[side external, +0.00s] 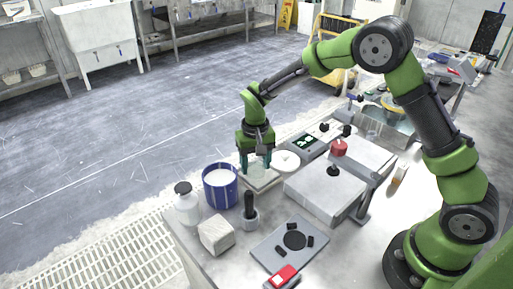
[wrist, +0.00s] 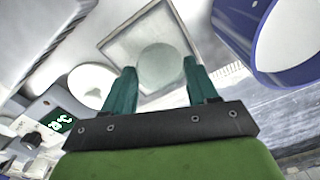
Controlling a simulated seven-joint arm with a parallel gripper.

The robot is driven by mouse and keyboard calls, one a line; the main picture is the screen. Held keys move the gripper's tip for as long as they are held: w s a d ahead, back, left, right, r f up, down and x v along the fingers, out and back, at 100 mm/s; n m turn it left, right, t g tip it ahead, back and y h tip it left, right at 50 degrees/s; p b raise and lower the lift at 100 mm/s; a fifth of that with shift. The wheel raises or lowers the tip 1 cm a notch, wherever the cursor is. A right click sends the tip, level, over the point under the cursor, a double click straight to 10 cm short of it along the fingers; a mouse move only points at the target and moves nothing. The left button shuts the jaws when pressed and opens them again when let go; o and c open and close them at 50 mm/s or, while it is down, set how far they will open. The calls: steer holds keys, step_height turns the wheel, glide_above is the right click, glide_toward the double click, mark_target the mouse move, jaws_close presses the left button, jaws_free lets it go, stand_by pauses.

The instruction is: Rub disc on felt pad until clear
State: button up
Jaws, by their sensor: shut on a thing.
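The disc (wrist: 162,67) is round, pale grey-green and cloudy. My gripper (wrist: 160,72) has its two teal fingers on either side of the disc and is shut on it. In the side view my gripper (side external: 256,166) points down over a pale, square, framed pad (side external: 263,184), which looks like the felt pad. In the wrist view this pad (wrist: 124,48) lies behind the disc. I cannot tell whether the disc touches it. My fingers and the disc hide part of the pad.
A blue-and-white tub (side external: 220,189) stands close left of the pad. A white round dish (side external: 286,160) and a device with a green display (side external: 306,144) are to the right. A black-handled tool (side external: 250,211), a white block (side external: 216,234) and a grey plate (side external: 273,252) stand nearer the front.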

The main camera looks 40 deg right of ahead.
steer(key=s, duration=0.1)
steer(key=s+d, duration=0.1)
steer(key=shift+s, duration=0.35)
steer(key=shift+w+a, duration=0.2)
steer(key=shift+w, duration=0.6)
steer(key=shift+w+a, duration=0.15)
steer(key=shift+w, duration=0.6)
steer(key=shift+s+a+f, duration=0.1)
steer(key=shift+s+a, duration=0.05)
steer(key=shift+s, duration=0.5)
steer(key=shift+s+a, duration=0.1)
steer(key=shift+s, duration=0.5)
steer(key=shift+w+d, duration=0.3)
steer(key=shift+w, duration=0.3)
steer(key=shift+w+d, duration=0.25)
steer(key=shift+w, duration=0.55)
step_height(320, 180, up, 8)
steer(key=shift+r, duration=0.25)
